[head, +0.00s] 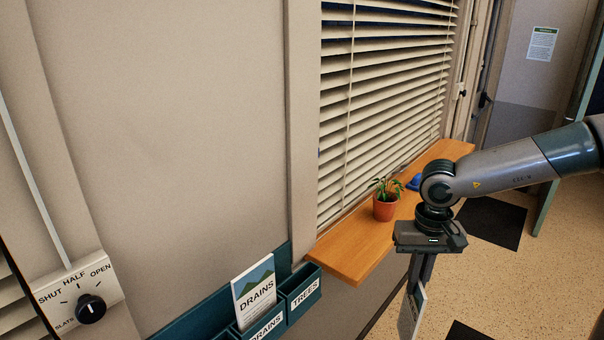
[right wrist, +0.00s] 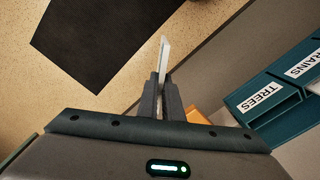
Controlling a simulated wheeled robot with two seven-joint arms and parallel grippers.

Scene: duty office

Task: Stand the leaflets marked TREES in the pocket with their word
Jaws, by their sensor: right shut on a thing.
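My right gripper (head: 420,287) points down at the right of the head view and is shut on a thin stack of leaflets (head: 411,313). The leaflets hang below it, edge nearly on, and their word cannot be read. In the right wrist view the leaflets (right wrist: 164,56) stand out between the fingertips (right wrist: 161,88). The teal pocket marked TREES (head: 303,293) is on the wall, left of the gripper and apart from it; it looks empty. The TREES pocket also shows at the right of the right wrist view (right wrist: 262,99). My left gripper is not in view.
Left of the TREES pocket, the DRAINS pocket (head: 264,328) holds DRAINS leaflets (head: 254,292). A wooden sill (head: 343,254) with a potted plant (head: 384,207) and a blue object (head: 414,183) juts out between pocket and gripper. A slats knob (head: 91,309) is at the far left.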

